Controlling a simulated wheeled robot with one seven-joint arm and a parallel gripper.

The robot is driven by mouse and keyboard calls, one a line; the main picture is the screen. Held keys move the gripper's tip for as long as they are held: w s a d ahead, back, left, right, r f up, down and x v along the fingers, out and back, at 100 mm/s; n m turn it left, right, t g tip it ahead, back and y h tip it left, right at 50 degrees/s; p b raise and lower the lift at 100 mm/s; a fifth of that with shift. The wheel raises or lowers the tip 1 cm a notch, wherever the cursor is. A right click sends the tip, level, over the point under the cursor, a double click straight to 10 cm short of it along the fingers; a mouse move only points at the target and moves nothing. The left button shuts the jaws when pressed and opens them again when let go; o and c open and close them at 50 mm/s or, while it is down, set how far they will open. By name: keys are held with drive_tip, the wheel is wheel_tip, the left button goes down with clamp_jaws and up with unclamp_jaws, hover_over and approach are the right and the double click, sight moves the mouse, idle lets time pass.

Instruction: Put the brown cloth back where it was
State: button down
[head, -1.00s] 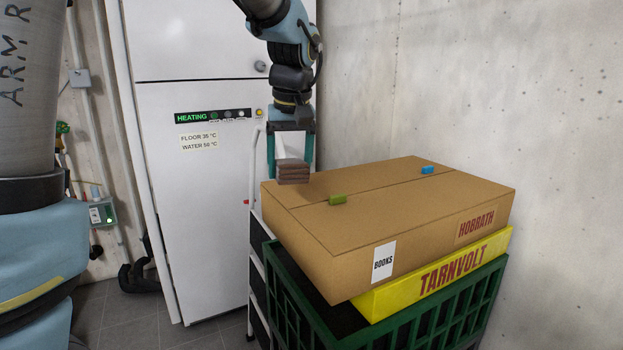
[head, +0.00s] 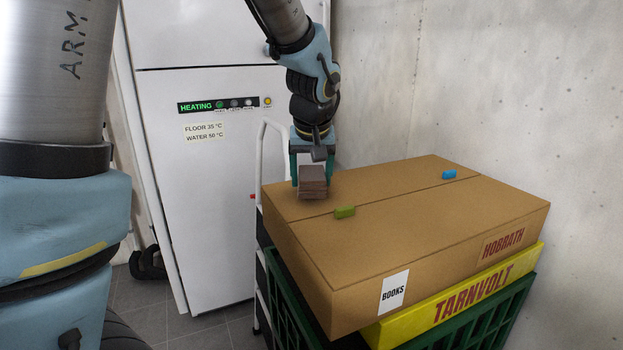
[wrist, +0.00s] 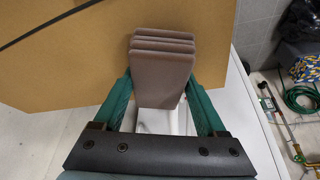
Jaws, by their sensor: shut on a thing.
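The brown cloth (head: 312,182) is a small folded stack of several layers. My gripper (head: 310,178) is shut on it, with a green finger on either side. In the head view the cloth shows in front of the far left part of the cardboard box top (head: 400,230); I cannot tell whether it touches the box. In the wrist view the cloth (wrist: 162,62) sits between the fingertips (wrist: 160,88), with the box's cardboard (wrist: 70,60) beyond it.
A white-railed stand (head: 262,170) and a white heating cabinet (head: 210,220) stand left. A hose (wrist: 300,97) lies on the floor.

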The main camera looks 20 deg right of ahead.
drive_tip(key=shift+f, duration=0.7)
unclamp_jaws()
drive_tip(key=b+v, duration=0.2)
drive_tip(key=v, duration=1)
drive_tip(key=s+a+f+n+g, duration=0.1)
drive_tip(key=a+f, duration=0.8)
drive_tip(key=a, duration=0.4)
drive_tip(key=s+a+f+n+g+y, duration=0.1)
drive_tip(key=s+a+f, duration=0.1)
drive_tip(key=a+f, duration=0.8)
drive_tip(key=a, duration=0.4)
drive_tip(key=shift+f+g, duration=0.3)
drive_tip(key=shift+g, duration=0.1)
drive_tip(key=shift+a, duration=0.15)
